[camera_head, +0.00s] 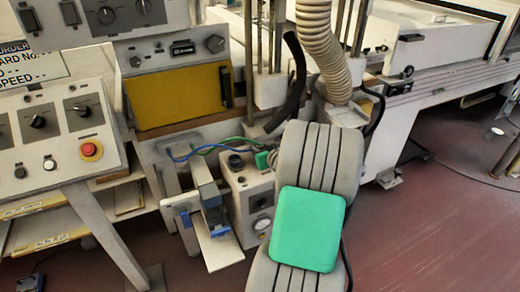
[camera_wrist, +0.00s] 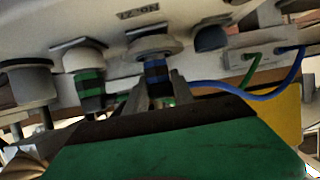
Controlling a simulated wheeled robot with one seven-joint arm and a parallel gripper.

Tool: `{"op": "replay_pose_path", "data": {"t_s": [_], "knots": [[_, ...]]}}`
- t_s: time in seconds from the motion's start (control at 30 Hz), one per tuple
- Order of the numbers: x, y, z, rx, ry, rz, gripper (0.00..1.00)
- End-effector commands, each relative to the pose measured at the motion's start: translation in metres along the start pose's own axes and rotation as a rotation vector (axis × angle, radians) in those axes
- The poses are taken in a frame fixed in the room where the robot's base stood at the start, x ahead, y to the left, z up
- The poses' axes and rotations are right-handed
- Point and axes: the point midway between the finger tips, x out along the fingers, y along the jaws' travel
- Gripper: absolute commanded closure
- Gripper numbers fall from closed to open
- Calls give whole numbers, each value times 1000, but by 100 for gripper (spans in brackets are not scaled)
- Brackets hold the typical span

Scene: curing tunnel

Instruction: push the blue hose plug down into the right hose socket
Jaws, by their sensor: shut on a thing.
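In the wrist view, the blue hose plug (camera_wrist: 156,76), with dark bands, sits between the two fingers of my gripper (camera_wrist: 157,92), which is shut on it. The plug's end is at the round grey collar of a hose socket (camera_wrist: 150,47), lined up with it and seemingly touching; I cannot tell how deep it sits. A green banded plug (camera_wrist: 89,88) sits at the neighbouring pale socket (camera_wrist: 82,58). The blue hose (camera_wrist: 235,95) runs off to the right. In the head view, my arm hides my gripper and the blue plug; the blue hose (camera_head: 209,150) shows beside it.
The grey socket box (camera_head: 234,184) stands partly behind my arm, with a gauge (camera_head: 262,223) on its front. A green hose (camera_head: 212,147) runs beside the blue one. A bench vise (camera_head: 205,200) is to the left. A ribbed duct (camera_head: 325,50) hangs behind.

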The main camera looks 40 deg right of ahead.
Motion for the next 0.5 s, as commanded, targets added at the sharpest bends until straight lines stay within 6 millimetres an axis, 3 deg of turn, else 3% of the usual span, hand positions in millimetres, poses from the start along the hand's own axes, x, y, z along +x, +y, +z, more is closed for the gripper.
{"op": "replay_pose_path", "data": {"t_s": [0.47, 0.5], "knots": [[1, -1, 2, 1, -2, -1, 100], [1, -1, 2, 1, -2, -1, 67]]}}
